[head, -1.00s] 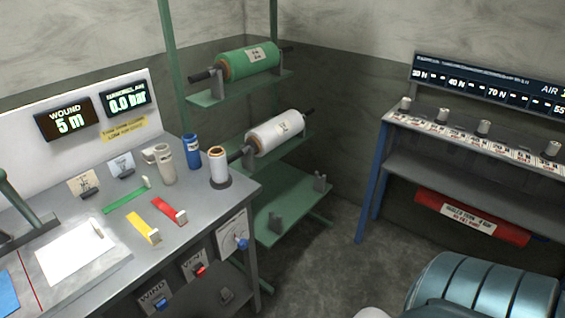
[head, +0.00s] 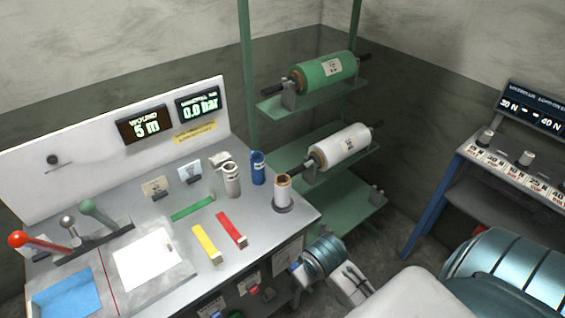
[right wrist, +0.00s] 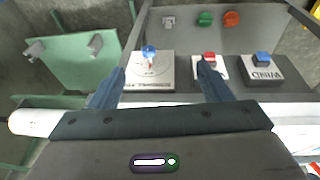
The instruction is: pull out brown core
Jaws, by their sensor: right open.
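A small white roll (head: 283,192) with a brown core (head: 283,178) showing at its top stands upright in a dark round base at the bench's right corner. My right arm's wrist shows below and right of it in the head view, apart from it. In the right wrist view my right gripper (right wrist: 160,85) is open and empty, its two dark blue fingers spread in front of the bench's front panel. A white cylinder (right wrist: 35,122) shows at the left edge there; I cannot tell which roll it is. My left gripper is not in view.
Blue (head: 258,168) and grey (head: 232,181) cups stand left of the roll. Yellow (head: 207,245) and red (head: 232,230) strips lie nearer. A green rack at right holds a green roll (head: 328,72) and a white roll (head: 342,146).

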